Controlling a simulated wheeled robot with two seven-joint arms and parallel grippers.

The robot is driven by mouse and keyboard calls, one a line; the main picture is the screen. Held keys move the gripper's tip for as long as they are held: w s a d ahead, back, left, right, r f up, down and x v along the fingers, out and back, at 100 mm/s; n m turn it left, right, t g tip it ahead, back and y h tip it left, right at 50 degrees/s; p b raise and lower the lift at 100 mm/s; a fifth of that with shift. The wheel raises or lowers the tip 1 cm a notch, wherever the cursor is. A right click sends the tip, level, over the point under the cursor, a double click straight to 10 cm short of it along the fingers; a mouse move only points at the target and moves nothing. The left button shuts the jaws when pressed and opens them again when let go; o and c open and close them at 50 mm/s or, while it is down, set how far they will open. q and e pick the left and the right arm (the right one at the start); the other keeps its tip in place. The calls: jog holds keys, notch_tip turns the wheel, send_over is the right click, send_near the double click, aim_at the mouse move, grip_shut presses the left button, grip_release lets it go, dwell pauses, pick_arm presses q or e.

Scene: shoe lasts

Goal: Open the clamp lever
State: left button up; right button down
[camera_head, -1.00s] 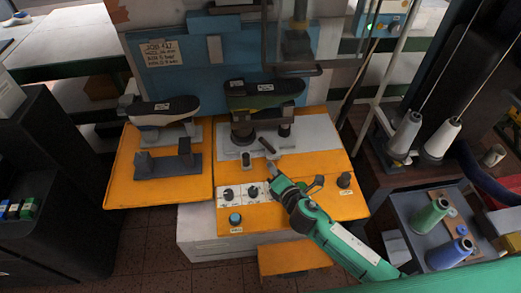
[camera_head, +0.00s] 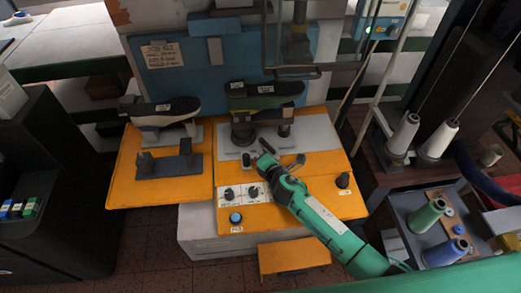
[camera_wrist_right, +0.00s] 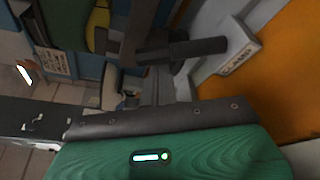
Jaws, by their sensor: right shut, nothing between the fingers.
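The clamp lever (camera_head: 267,145) is a dark bar on the grey plate of the orange bench, in front of the right-hand shoe last. In the right wrist view the dark round handle (camera_wrist_right: 200,48) lies beside a white label reading "CLAMP" (camera_wrist_right: 240,62). My right gripper (camera_head: 262,156) is shut and empty. Its tips are at the lever and partly cover it; I cannot tell whether they touch. My left gripper is not in view.
A short dark post (camera_head: 246,160) stands just left of the gripper. Shoe lasts (camera_head: 265,93) (camera_head: 163,108) sit on stands behind. Knobs (camera_head: 228,193) and a blue button (camera_head: 235,217) are on the front panel. Thread cones (camera_head: 439,140) stand at the right.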

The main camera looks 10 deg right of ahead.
dwell(0.5)
jog(key=shift+d+r+m+b, duration=0.1)
jog(key=shift+m+b, duration=0.2)
jog(key=shift+b, duration=0.05)
jog(key=shift+d+b, duration=0.15)
jog(key=shift+b, duration=0.15)
jog(key=shift+d+r+m+t+y+b, duration=0.3)
jog(key=shift+d+m+t+b, duration=0.15)
jog(key=shift+m+b, duration=0.6)
jog(key=m+b, duration=0.1)
jog(key=d+m+b, duration=0.1)
jog(key=b, duration=0.1)
jog(key=d+m+t+b, duration=0.1)
jog(key=m, duration=0.1)
jog(key=shift+w+d+r+y, duration=0.1)
jog(key=shift+d+r+y, duration=0.2)
jog(key=shift+y, duration=0.1)
jog(key=d+m+t+b, duration=0.1)
jog(key=m+b, duration=0.1)
jog(key=shift+d+r+m+b, duration=0.1)
jog(key=shift+d+m+b, duration=0.1)
jog(key=shift+m+b, duration=0.1)
jog(key=shift+d+m+t+b, duration=0.35)
jog(key=shift+d+m+b, duration=0.2)
jog(key=shift+m, duration=0.5)
jog(key=shift+d, duration=0.35)
